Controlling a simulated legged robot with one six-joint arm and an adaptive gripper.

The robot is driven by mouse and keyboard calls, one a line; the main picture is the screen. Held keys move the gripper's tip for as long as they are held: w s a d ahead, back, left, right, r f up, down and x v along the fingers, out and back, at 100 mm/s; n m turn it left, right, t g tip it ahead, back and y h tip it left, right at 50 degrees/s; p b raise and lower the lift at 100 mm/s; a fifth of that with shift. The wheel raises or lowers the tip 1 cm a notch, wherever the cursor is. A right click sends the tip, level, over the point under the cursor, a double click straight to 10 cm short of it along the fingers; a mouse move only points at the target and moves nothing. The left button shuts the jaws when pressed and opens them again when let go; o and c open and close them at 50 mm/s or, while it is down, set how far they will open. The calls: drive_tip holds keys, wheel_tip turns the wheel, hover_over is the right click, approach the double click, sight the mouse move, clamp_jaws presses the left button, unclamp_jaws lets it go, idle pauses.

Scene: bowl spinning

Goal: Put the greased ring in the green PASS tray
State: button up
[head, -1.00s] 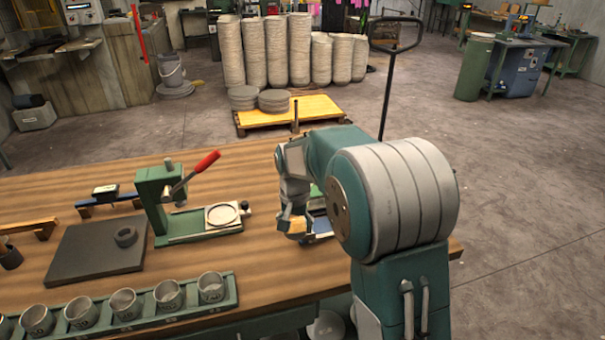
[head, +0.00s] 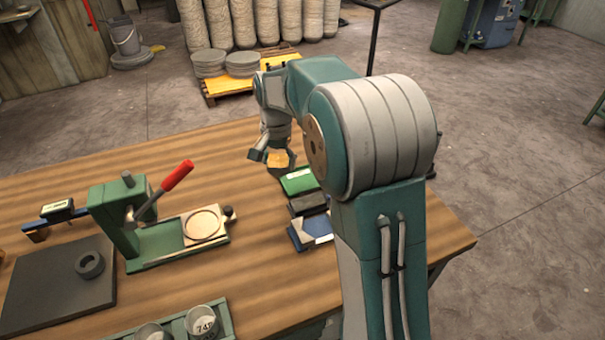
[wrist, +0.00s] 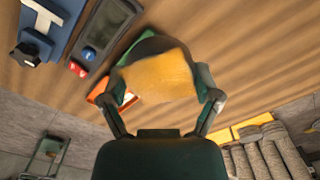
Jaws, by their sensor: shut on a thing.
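My gripper (head: 276,160) is shut on a tan-orange, block-like thing (head: 278,158), held above the table by the far end of a green tray (head: 299,181) with a white label. In the wrist view this thing (wrist: 158,77) sits between the fingers, with a dark rounded shape behind it; I cannot tell whether that is part of it. A green edge (wrist: 122,57) shows behind the grip. A dark grey ring (head: 90,264) lies on a dark mat (head: 60,293) at the left. I cannot tell whether it is greased.
A dark device (wrist: 103,35) and a blue-and-grey thing (wrist: 45,28) lie beside the green tray. An orange-red edge (wrist: 97,92) shows near the grip. A green press (head: 125,215) with a red lever stands left, and a cup rack (head: 222,318) in front. Bare tabletop lies between.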

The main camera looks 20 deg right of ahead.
hover_over(302, 180)
drive_tip(key=f, duration=0.7)
drive_tip(key=shift+s+f, duration=0.2)
drive_tip(key=shift+w+f, duration=0.1)
drive_tip(key=shift+f, duration=1.65)
drive_tip(key=shift+f, duration=0.1)
drive_tip(key=o, duration=1.1)
